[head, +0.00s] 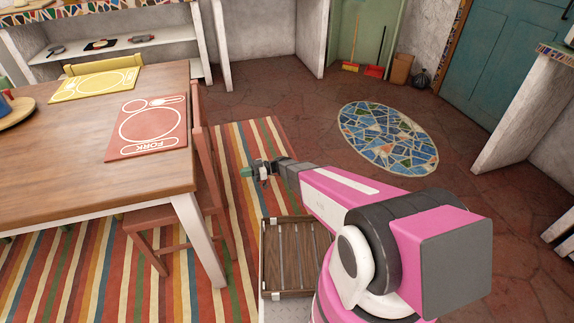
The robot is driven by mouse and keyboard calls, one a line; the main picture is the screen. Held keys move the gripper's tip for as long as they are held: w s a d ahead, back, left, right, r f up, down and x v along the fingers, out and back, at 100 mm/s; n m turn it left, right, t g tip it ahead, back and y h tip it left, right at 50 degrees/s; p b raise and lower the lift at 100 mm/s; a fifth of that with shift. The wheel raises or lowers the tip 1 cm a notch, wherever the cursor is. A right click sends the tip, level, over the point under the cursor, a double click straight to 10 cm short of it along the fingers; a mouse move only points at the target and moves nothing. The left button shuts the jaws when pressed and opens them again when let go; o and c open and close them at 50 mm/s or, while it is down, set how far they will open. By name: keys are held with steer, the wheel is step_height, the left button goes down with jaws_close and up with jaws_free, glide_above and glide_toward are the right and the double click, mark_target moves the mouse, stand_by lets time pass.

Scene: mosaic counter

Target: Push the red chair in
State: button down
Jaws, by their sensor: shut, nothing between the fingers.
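The red chair (204,150) stands at the right side of the wooden table (60,160). Its back is upright, just right of the table's edge, and its seat (148,217) and legs show below the tabletop. The table hides part of the chair. My gripper (248,172) is at the end of my pink arm, to the right of the chair back and apart from it in the picture. It points left toward the chair. It is shut and empty.
A red placemat (148,127) and a yellow placemat (92,86) lie on the table. A yellow chair (103,65) is at the table's far side. A striped rug (252,135) lies underneath. Open floor with a mosaic oval (385,138) is to the right.

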steer(key=shift+w+d, duration=0.1)
steer(key=shift+d, duration=0.25)
steer(key=s+d+r+m+t+h, duration=0.1)
steer(key=s+d+r+m+h, duration=0.3)
steer(key=d, duration=0.6)
steer(key=s+d+r+m+t+h, duration=0.1)
steer(key=s+d+r+m+h, duration=0.3)
steer(key=d+m, duration=0.5)
steer(key=s+d+r+m+t+h, duration=0.2)
steer(key=s+d+r+m+h, duration=0.2)
steer(key=d+r+m+h, duration=0.3)
steer(key=d+r+h, duration=0.1)
steer(key=d+h, duration=0.1)
steer(key=d, duration=0.3)
steer(key=shift+d+m+h, duration=0.3)
steer(key=shift+d, duration=0.1)
steer(key=shift+s, duration=0.1)
